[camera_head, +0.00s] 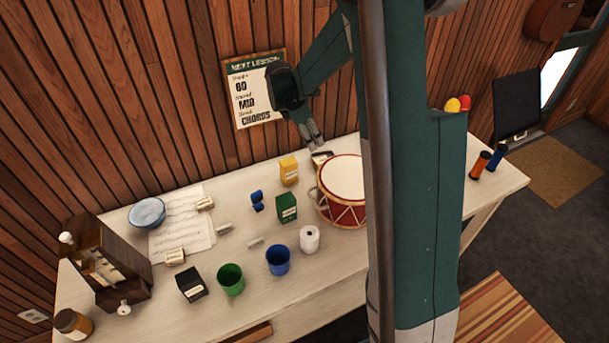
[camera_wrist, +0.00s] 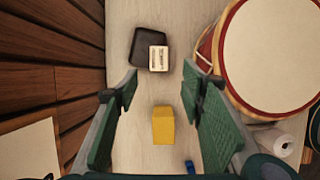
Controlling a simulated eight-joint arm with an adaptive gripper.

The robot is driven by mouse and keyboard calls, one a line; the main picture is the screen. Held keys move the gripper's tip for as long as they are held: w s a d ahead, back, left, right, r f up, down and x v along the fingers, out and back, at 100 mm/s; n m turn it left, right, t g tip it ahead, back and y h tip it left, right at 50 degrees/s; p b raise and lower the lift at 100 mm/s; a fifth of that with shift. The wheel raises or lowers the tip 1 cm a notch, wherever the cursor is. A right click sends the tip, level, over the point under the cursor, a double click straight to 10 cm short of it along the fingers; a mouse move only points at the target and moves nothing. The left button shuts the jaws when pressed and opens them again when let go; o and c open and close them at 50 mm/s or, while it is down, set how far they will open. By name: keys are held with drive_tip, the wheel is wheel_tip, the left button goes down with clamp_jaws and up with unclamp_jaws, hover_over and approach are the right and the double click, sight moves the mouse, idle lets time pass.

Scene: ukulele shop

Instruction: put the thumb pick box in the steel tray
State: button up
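A small cream box with dark print (camera_wrist: 158,58) lies on or against a dark flat piece (camera_wrist: 142,40) by the wall, left of the drum. Its label is too small to read, so I cannot tell whether it is the thumb pick box. In the head view that cream box (camera_head: 321,157) shows just below my gripper (camera_head: 313,138). In the wrist view my gripper (camera_wrist: 161,75) is open and empty, its fingers wide apart above the table. A yellow box (camera_wrist: 163,126) stands below, between the fingers. I cannot clearly make out a steel tray.
The red drum (camera_head: 342,180) stands close to the right of my gripper. A green box (camera_head: 286,208), blue cup (camera_head: 278,260), green cup (camera_head: 230,279), white roll (camera_head: 309,239) and black box (camera_head: 191,284) stand nearer the front. A wooden organizer (camera_head: 112,265) and blue bowl (camera_head: 147,213) are at left.

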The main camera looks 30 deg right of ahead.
drive_tip(key=s+a+r+m+t+y, duration=0.1)
drive_tip(key=s+a+r+m+t, duration=0.1)
drive_tip(key=s+a+r+m, duration=0.4)
drive_tip(key=s+a+r+m+t+y, duration=0.1)
drive_tip(key=s+a+r, duration=0.3)
drive_tip(key=s+r, duration=0.4)
drive_tip(key=s+a+r+m+t+y, duration=0.1)
drive_tip(key=s+a+m, duration=0.4)
drive_tip(key=s, duration=0.6)
drive_tip(key=s+a+r+m+t+y, duration=0.1)
drive_tip(key=s+a+m+t, duration=0.2)
drive_tip(key=s, duration=0.7)
drive_tip(key=shift+s+a+m, duration=0.35)
drive_tip(key=shift+a+m, duration=0.95)
drive_tip(key=shift+a, duration=0.05)
wheel_tip(320, 180, down, 15)
drive_tip(key=b, duration=1.5)
drive_tip(key=shift+o, duration=0.5)
drive_tip(key=shift+w+r, duration=0.1)
